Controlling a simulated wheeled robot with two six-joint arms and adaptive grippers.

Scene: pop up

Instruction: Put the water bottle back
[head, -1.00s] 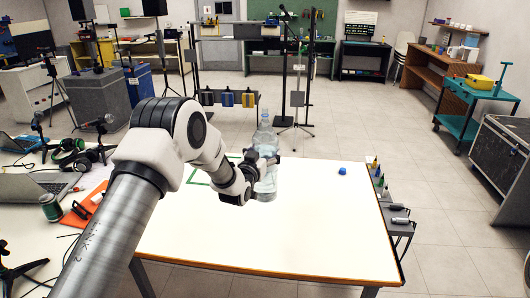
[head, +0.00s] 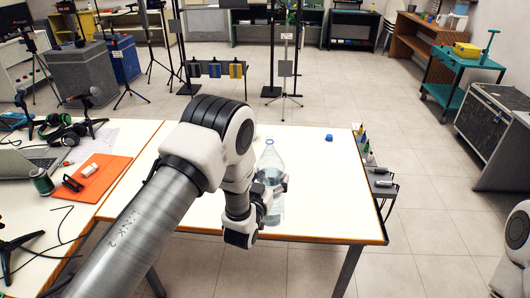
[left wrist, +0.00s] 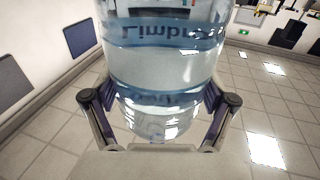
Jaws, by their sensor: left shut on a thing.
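The clear water bottle (head: 271,160) is near the middle of the white table's right part in the head view, roughly upright. My left gripper (head: 269,200) is shut around its lower body. In the left wrist view the bottle (left wrist: 165,65) fills the middle, with lettering on it, and the gripper's two fingers (left wrist: 161,105) press on it from both sides. Whether its base touches the table is hard to tell. My right gripper is out of view; only a piece of my right arm shows at the right edge.
The white table (head: 325,190) is mostly bare to the right of the bottle. A small blue object (head: 329,138) lies near its back edge. A side rack (head: 380,183) with small items stands along the right edge. An orange folder (head: 100,178) and laptop (head: 30,160) lie left.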

